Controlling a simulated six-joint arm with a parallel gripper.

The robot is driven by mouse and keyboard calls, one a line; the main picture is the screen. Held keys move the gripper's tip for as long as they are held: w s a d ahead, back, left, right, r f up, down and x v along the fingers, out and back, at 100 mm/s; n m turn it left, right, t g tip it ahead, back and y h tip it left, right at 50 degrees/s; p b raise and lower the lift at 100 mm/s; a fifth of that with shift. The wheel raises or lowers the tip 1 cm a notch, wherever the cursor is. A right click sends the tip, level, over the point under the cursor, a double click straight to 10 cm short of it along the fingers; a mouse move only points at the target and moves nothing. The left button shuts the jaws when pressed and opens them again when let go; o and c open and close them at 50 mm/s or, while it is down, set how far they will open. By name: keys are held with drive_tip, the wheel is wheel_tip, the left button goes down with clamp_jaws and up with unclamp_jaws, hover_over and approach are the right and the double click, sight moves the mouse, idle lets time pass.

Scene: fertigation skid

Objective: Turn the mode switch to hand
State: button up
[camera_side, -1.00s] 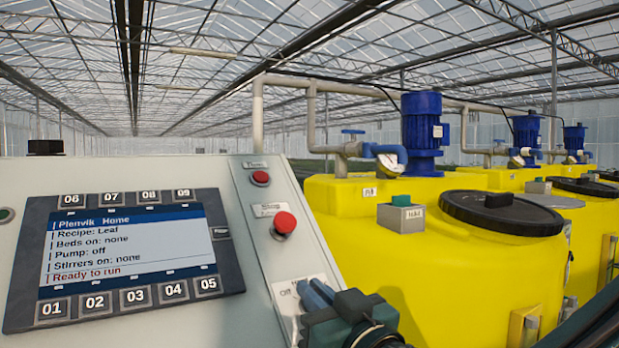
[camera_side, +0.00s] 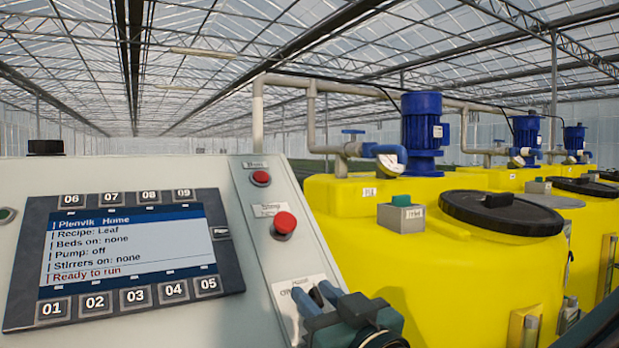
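The mode switch (camera_side: 316,297) shows only as a small dark piece between my gripper's fingers, on a white label plate (camera_side: 284,292) low on the panel's sloping right strip. "Off" is readable at the plate's left; other lettering near its top is too small to read surely. My gripper (camera_side: 318,296) has its two blue fingertips at the plate, one on each side of the dark piece. I cannot tell whether they press on it. The gripper's dark body hides the plate's lower right and the switch's pointing direction.
Above the switch are a red mushroom button (camera_side: 283,225) and a smaller red button (camera_side: 261,178). Left is a display (camera_side: 125,252) reading "Pump: off" and "Ready to run", with numbered keys. Yellow tanks (camera_side: 430,270) stand to the right, behind the panel.

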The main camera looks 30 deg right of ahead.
sight(317, 293)
drive_tip(key=s, duration=0.3)
drive_tip(key=shift+s+f, duration=0.3)
drive_tip(key=shift+s, duration=0.05)
drive_tip(key=shift+s+r, duration=0.2)
drive_tip(key=shift+s, duration=0.1)
wheel_tip(317, 293, up, 7)
drive_tip(key=shift+f, duration=0.2)
drive_tip(key=shift+w, duration=0.1)
drive_tip(key=s+d+f+m+g+h, duration=0.15)
drive_tip(key=d+f+g, duration=0.25)
drive_tip(key=d, duration=0.6)
drive_tip(key=s+d+f+m+g+h, duration=0.15)
drive_tip(key=d+f+g, duration=0.25)
drive_tip(key=d, duration=0.7)
drive_tip(key=s+d+f+n+g+y, duration=0.1)
drive_tip(key=s+f+g, duration=0.2)
drive_tip(key=s, duration=0.6)
drive_tip(key=s+d+f+n+g+y, duration=0.2)
drive_tip(key=s+f+g, duration=0.1)
drive_tip(key=s, duration=0.7)
drive_tip(key=shift+s+d+f, duration=0.2)
drive_tip(key=shift+d+f, duration=0.1)
drive_tip(key=shift+f, duration=0.6)
